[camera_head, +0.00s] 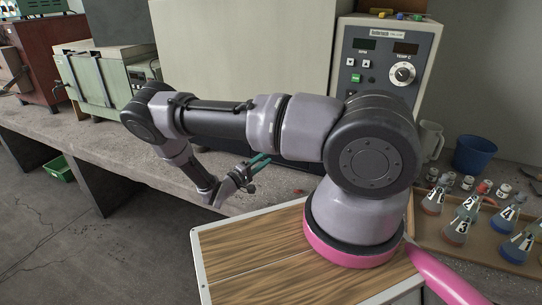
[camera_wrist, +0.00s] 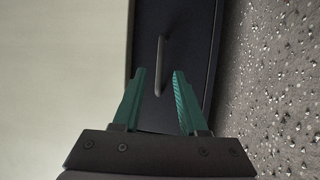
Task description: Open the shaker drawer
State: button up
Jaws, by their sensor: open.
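The shaker (camera_head: 240,50) is a large cream cabinet with a grey control panel (camera_head: 385,65) at its right. Its dark drawer front (camera_head: 300,167) shows low down, partly behind my arm. In the wrist view the drawer front (camera_wrist: 185,35) carries a thin upright bar handle (camera_wrist: 162,62). The drawer looks closed. My gripper (camera_head: 266,158) is in front of the drawer. In the wrist view my gripper (camera_wrist: 159,75) is open, with one teal finger to each side of the handle's lower part. Gaps show on both sides. I cannot tell how far the fingertips are from the handle in depth.
The concrete bench (camera_head: 110,140) runs beneath the shaker; its speckled surface (camera_wrist: 270,90) lies close beside the drawer front. A green device (camera_head: 95,75) stands at left. A blue cup (camera_head: 473,154), a jug (camera_head: 430,140) and several flasks (camera_head: 462,230) stand at right.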

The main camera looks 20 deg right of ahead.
jog(key=shift+x, duration=1.7)
grip_shut()
